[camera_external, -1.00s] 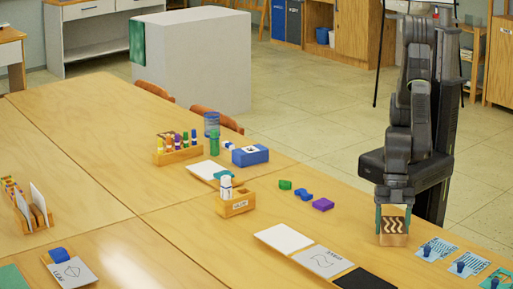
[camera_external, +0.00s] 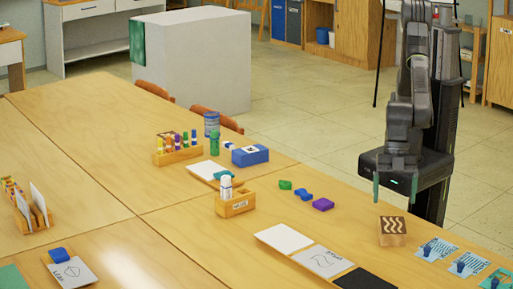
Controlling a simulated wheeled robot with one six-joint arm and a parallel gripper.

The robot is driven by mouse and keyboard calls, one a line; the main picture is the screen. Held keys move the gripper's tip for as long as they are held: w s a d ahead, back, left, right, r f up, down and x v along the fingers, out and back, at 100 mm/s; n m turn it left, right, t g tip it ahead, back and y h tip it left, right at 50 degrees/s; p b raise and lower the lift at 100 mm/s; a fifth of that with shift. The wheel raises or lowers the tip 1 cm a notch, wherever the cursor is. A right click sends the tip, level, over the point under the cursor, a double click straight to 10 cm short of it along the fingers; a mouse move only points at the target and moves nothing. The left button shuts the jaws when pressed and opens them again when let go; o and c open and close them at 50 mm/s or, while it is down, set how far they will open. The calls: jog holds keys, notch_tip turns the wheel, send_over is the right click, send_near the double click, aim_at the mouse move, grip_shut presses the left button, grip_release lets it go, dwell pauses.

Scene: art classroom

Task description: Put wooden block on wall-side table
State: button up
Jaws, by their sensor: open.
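The wooden block (camera_external: 392,232) sits on the near wooden table (camera_external: 300,205), toward its right side. Its top is dark brown with pale wavy lines and its sides are light wood. My gripper (camera_external: 395,196) is open and empty, with its teal fingers pointing down. It is above the block and apart from it. I cannot tell for certain which surface is the wall-side table; a desk with white drawers (camera_external: 84,12) stands against the back wall.
A white tile (camera_external: 284,239), a printed card (camera_external: 323,261) and a black sheet (camera_external: 365,280) lie left of the block. Blue-patterned cards (camera_external: 434,249) with stamps lie to its right. Small coloured pieces (camera_external: 303,195) lie further left. A large white box-shaped block (camera_external: 205,60) stands on the floor behind.

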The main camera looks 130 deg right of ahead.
jog(key=shift+v, duration=1.9)
